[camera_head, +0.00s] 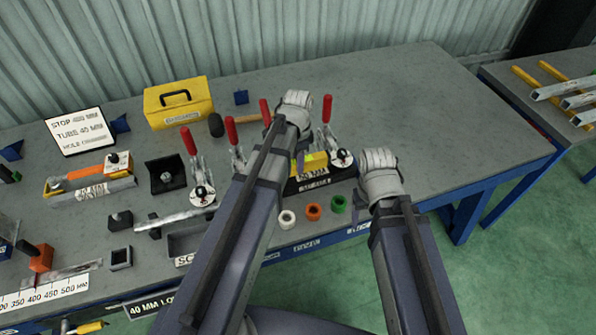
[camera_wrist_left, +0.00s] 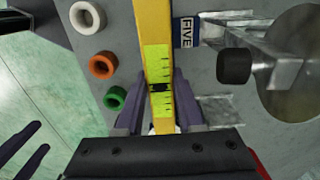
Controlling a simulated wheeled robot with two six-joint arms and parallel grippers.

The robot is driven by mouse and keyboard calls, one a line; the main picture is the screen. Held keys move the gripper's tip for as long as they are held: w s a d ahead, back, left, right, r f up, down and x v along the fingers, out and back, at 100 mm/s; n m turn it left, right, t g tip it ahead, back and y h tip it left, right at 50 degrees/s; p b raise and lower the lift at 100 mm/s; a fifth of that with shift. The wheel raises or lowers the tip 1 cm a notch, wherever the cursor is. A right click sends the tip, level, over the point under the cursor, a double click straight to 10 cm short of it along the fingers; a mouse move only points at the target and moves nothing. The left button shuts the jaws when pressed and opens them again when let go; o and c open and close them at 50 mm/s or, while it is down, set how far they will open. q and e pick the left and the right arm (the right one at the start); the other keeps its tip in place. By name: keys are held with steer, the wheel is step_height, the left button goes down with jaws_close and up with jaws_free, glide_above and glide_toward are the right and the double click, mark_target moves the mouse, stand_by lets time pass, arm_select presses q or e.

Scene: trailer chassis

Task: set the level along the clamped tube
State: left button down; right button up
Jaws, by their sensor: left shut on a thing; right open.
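The yellow level (camera_head: 314,162) is at the clamp fixture at the front middle of the bench. In the left wrist view the level (camera_wrist_left: 157,30) runs lengthwise between my left fingers, its green vial (camera_wrist_left: 158,68) facing the camera. My left gripper (camera_wrist_left: 158,98) is shut on it. In the head view my left arm mostly hides that gripper. My right gripper (camera_wrist_left: 20,150) shows as two parted, empty fingers at the left of the wrist view. The clamped tube is largely hidden; I cannot tell whether the level touches it.
Red-handled toggle clamps (camera_head: 327,120) stand around the fixture. White (camera_head: 287,219), orange (camera_head: 313,211) and green (camera_head: 338,203) rings lie along the front edge. A yellow toolbox (camera_head: 180,104) stands at the back. The bench's right part (camera_head: 430,120) is clear.

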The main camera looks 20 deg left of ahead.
arm_select(q)
step_height(320, 180, down, 4)
steer(key=b, duration=0.3)
steer(key=shift+r, duration=0.3)
steer(key=c, duration=0.5)
jaws_free()
step_height(320, 180, up, 12)
steer(key=p, duration=1.2)
steer(key=s+d+n, duration=0.2)
steer(key=s+d, duration=0.1)
steer(key=s, duration=0.1)
steer(key=s+d+n, duration=0.3)
steer(key=s+d, duration=0.1)
steer(key=s, duration=0.1)
steer(key=s+d+n+y, duration=0.1)
steer(key=s+d+n, duration=0.1)
steer(key=s, duration=0.3)
steer(key=shift+s+d, duration=0.2)
steer(key=shift+d, duration=0.55)
